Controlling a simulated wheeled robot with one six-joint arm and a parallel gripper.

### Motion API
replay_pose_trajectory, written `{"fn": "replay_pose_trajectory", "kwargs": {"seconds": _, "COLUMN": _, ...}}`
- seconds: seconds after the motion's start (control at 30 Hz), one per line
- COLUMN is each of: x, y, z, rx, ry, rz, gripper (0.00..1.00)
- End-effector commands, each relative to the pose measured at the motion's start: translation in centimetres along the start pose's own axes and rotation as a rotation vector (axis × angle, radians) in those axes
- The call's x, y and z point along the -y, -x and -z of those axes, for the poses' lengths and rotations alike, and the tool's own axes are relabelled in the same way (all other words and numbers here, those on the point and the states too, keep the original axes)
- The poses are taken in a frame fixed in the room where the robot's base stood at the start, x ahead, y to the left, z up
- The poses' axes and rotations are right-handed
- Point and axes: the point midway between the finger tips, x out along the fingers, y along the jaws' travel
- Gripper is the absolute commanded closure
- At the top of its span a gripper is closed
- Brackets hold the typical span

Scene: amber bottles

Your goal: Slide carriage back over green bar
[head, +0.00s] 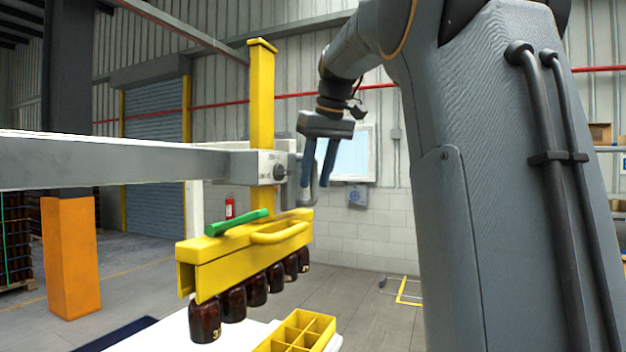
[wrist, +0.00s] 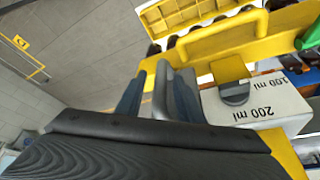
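The pale carriage (head: 262,166) sits at the end of a long grey beam, around a yellow post (head: 262,100). A grey handle (head: 313,172) sticks out on its right side. In the wrist view the carriage (wrist: 262,108) shows "200 ml" and "100 ml" marks. A green bar (head: 237,223) lies on the yellow head below the carriage; its end shows at the right edge of the wrist view (wrist: 309,38). My gripper (head: 318,180) points down at the handle with its blue fingers apart, one on either side. I cannot tell whether they touch it.
Several amber bottles (head: 232,303) hang in a row under the yellow head (head: 205,262). A yellow divided crate (head: 318,318) stands below on a white surface. The grey beam (head: 110,163) crosses the left side. Open floor lies behind on the right.

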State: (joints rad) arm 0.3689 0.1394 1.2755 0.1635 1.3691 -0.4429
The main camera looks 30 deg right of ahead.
Motion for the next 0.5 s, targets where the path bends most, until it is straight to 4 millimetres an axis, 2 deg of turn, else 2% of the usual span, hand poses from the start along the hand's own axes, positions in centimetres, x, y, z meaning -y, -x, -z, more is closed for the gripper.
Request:
{"fn": "replay_pose_trajectory", "kwargs": {"seconds": 0.2, "x": 0.1, "y": -1.6, "z": 0.0, "rx": 0.001, "ry": 0.002, "rz": 0.001, "gripper": 0.66}}
{"fn": "replay_pose_trajectory", "kwargs": {"seconds": 0.47, "x": 0.3, "y": -1.8, "z": 0.1, "rx": 0.000, "ry": 0.004, "rz": 0.001, "gripper": 0.66}}
{"fn": "replay_pose_trajectory", "kwargs": {"seconds": 0.5, "x": 0.3, "y": -1.8, "z": 0.1, "rx": 0.000, "ry": 0.004, "rz": 0.001, "gripper": 0.71}}
